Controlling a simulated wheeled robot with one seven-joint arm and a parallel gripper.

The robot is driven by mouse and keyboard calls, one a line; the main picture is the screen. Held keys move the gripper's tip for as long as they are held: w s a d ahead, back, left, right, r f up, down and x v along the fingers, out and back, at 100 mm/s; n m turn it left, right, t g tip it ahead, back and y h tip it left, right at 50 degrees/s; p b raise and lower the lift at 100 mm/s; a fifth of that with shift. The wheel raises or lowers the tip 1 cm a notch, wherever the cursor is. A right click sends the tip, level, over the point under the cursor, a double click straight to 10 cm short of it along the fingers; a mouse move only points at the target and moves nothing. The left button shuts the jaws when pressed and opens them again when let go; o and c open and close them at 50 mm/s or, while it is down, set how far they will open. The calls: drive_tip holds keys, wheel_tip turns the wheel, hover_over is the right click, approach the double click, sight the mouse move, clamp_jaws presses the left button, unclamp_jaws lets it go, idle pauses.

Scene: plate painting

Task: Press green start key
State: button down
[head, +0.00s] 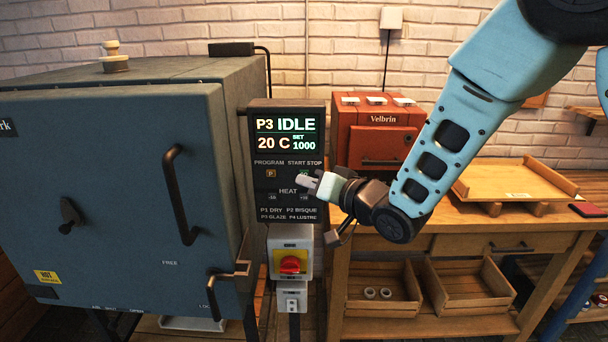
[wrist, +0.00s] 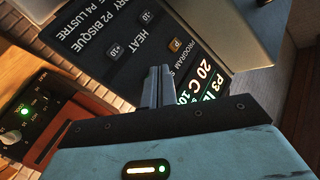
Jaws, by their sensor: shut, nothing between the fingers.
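The control panel (head: 262,190) is black and hangs on the right side of the kiln. Its display (head: 286,134) reads P3, IDLE, 20 C, SET 1000. My gripper (head: 302,180) is shut and empty, with its tips in front of the key row under the START STOP labels. The green start key is mostly or wholly hidden behind the fingertips, and I cannot tell if they touch it. In the wrist view the shut fingers (wrist: 158,72) point at the panel (wrist: 95,60), which appears rotated. The orange P key (wrist: 175,44) shows beside them; the start key does not.
The blue-grey kiln (head: 110,190) stands at the left, door closed. A red rotary switch (head: 291,265) sits below the panel. A small red Velbrin oven (head: 380,135) stands behind on the wooden workbench (head: 475,222), with a wooden tray (head: 515,180) to the right.

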drive_tip(key=shift+w, duration=0.15)
drive_tip(key=shift+w, duration=0.3)
drive_tip(key=shift+w, duration=0.35)
idle(0.5)
idle(0.4)
drive_tip(key=shift+s+b, duration=0.45)
drive_tip(key=shift+s, duration=0.35)
drive_tip(key=shift+s+a+b, duration=0.1)
drive_tip(key=shift+s+b, duration=0.65)
drive_tip(key=shift+s, duration=1.75)
